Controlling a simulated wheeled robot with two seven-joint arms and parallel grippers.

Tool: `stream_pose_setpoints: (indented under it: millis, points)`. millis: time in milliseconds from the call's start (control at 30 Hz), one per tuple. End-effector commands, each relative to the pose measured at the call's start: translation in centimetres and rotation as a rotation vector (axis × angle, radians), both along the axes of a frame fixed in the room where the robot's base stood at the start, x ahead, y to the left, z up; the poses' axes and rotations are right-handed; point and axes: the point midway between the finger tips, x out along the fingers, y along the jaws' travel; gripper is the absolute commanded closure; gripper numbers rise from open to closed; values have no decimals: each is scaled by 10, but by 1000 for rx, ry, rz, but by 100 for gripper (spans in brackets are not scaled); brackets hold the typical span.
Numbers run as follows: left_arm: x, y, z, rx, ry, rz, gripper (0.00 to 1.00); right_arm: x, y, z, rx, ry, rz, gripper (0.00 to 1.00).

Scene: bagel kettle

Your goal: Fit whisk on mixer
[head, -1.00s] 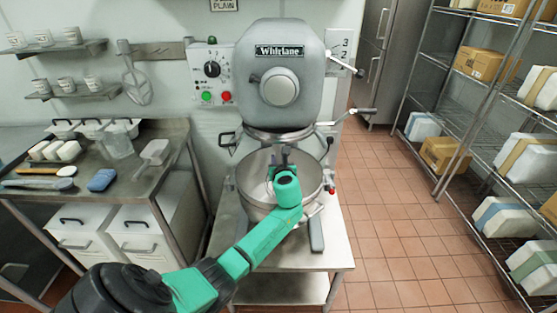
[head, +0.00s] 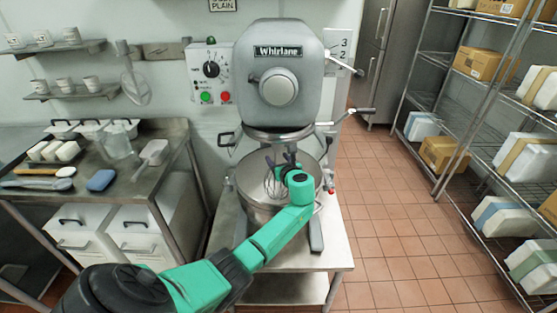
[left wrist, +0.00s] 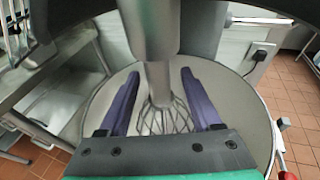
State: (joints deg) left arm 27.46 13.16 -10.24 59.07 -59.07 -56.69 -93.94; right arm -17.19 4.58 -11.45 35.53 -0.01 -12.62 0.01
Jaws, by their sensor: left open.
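The grey Whirlane mixer (head: 283,80) stands on a steel table. The wire whisk (head: 273,184) sits upright below the mixer head, its wires down inside the steel bowl (head: 255,212). In the left wrist view the whisk (left wrist: 165,118) is in line with the thick grey shaft (left wrist: 150,30) above it; I cannot tell if it is locked on. My left gripper (head: 284,160) is over the bowl. In the wrist view its purple fingers (left wrist: 155,92) are open, one on each side of the whisk's stem, with gaps between. My right gripper is out of view.
The left counter (head: 135,180) holds tubs, a scoop and a blue sponge (head: 101,180). A wire shelf (head: 470,95) with boxes stands at right. The tiled floor between is clear.

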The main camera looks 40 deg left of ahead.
Motion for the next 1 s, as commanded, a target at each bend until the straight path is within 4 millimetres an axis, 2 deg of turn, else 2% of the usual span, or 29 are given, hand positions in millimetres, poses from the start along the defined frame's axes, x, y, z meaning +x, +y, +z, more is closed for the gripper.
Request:
stream_pose_setpoints:
  millis: [133, 267, 500, 633, 767, 1000]
  points:
    - [-5, -8, 2, 0, 0, -1, 35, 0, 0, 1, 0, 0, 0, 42]
    - [-19, -28, 8, -3, -1, -2, 35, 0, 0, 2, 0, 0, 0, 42]
    - [-56, -82, 24, -2, -2, -3, 35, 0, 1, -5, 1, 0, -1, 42]
    - [-72, -104, 32, -1, -3, -2, 35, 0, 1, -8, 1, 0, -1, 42]
    - [-80, -115, 37, 0, -2, -2, 35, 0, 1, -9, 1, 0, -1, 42]
    - [-83, -115, 35, -22, -12, 5, 35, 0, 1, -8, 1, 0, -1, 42]
